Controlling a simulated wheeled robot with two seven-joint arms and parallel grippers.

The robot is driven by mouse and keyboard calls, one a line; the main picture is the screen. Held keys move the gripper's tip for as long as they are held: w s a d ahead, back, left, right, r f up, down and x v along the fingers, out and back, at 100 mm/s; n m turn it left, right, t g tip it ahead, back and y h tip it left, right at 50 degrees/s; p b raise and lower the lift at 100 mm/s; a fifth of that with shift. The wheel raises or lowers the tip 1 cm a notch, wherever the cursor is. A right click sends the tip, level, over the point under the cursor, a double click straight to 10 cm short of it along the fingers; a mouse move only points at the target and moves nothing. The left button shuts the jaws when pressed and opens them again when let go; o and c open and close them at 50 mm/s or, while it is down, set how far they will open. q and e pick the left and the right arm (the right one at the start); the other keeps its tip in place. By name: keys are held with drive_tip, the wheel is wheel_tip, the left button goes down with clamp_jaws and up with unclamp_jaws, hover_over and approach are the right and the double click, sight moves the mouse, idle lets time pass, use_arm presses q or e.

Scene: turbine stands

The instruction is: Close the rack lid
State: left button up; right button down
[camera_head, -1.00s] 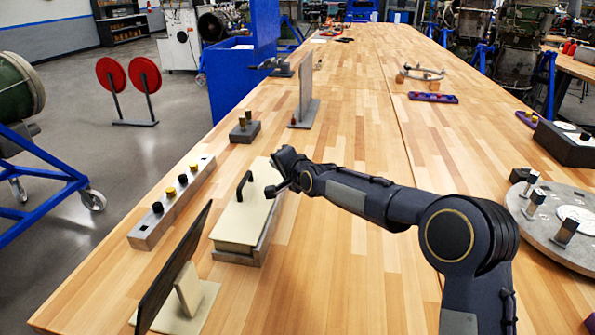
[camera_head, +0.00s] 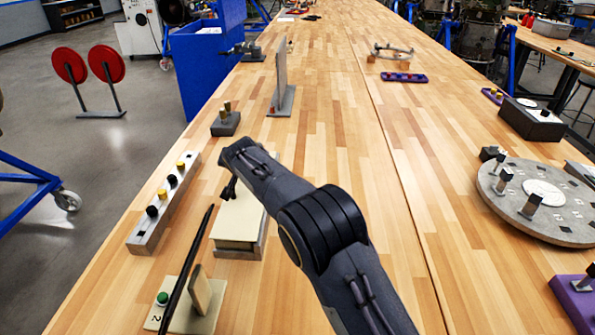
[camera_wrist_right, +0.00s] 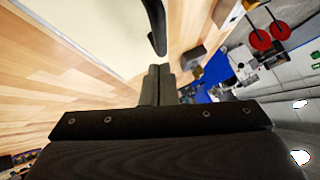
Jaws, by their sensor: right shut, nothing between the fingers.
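The rack (camera_head: 243,249) is a low grey box on the wooden bench, left of centre in the head view. Its cream lid (camera_head: 240,222) lies flat over it and looks down on the box; a small gap cannot be ruled out. My right gripper (camera_head: 229,188) is shut and empty at the lid's far part, and the arm hides part of the lid and most of its black handle. In the right wrist view the closed fingertips (camera_wrist_right: 158,72) point toward the black handle (camera_wrist_right: 155,28), with the cream lid (camera_wrist_right: 85,22) to the left. My left gripper is not in view.
A strip with yellow and black knobs (camera_head: 150,228) lies left of the rack. A thin dark upright panel (camera_head: 187,270) stands in front of it. A small grey block (camera_head: 226,124) and a grey upright plate (camera_head: 281,80) stand beyond. The bench to the right is clear up to a round plate (camera_head: 520,225).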

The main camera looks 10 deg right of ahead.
drive_tip(key=shift+w+a+f+h, duration=0.1)
drive_tip(key=shift+a+f+h, duration=0.3)
drive_tip(key=shift+a+f, duration=0.4)
drive_tip(key=shift+f, duration=0.05)
drive_tip(key=shift+a+f, duration=0.1)
